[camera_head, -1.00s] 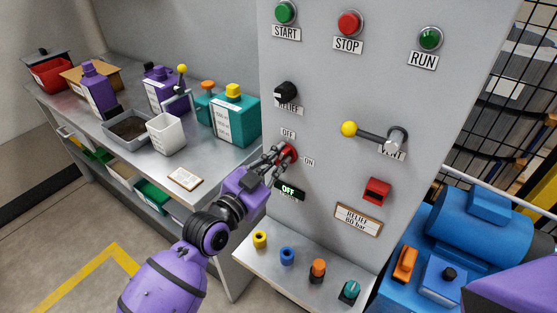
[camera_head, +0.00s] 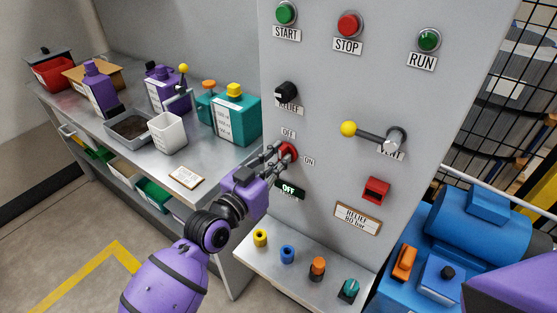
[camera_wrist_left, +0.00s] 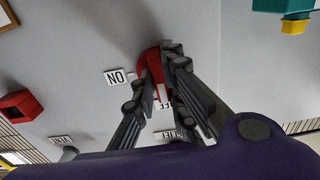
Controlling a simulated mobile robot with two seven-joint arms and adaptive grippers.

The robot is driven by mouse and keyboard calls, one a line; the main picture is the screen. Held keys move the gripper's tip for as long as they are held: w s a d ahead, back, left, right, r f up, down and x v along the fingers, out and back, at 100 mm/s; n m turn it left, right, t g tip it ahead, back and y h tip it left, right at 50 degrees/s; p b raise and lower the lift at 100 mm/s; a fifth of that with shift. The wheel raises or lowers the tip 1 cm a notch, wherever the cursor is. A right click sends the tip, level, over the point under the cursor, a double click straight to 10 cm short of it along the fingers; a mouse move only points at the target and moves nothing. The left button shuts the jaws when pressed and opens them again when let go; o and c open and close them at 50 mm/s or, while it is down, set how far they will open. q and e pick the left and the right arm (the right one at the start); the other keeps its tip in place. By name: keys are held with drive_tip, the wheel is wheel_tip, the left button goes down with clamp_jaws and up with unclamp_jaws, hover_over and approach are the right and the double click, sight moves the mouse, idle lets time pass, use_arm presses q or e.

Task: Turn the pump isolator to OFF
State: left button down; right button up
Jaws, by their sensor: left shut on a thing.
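The pump isolator is a red rotary handle (camera_head: 289,151) on the grey panel (camera_head: 330,110), between an OFF label (camera_head: 288,134) above it and an ON label (camera_head: 309,161) to its right. A small display (camera_head: 289,189) below it reads OFF. My left gripper (camera_head: 277,153) is shut on the red handle from the left. In the left wrist view the fingers (camera_wrist_left: 162,85) stand on both sides of the handle (camera_wrist_left: 150,62) and partly hide it. My right gripper is not in view.
A black RELIEF knob (camera_head: 286,92) sits above the isolator and a yellow-tipped lever (camera_head: 370,135) to its right. A ledge (camera_head: 265,262) with several coloured knobs juts out below. A bench (camera_head: 222,160) with bottles and trays stands at left.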

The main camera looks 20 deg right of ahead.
use_arm(q)
drive_tip(key=c, duration=1.8)
unclamp_jaws()
drive_tip(key=v, duration=1.2)
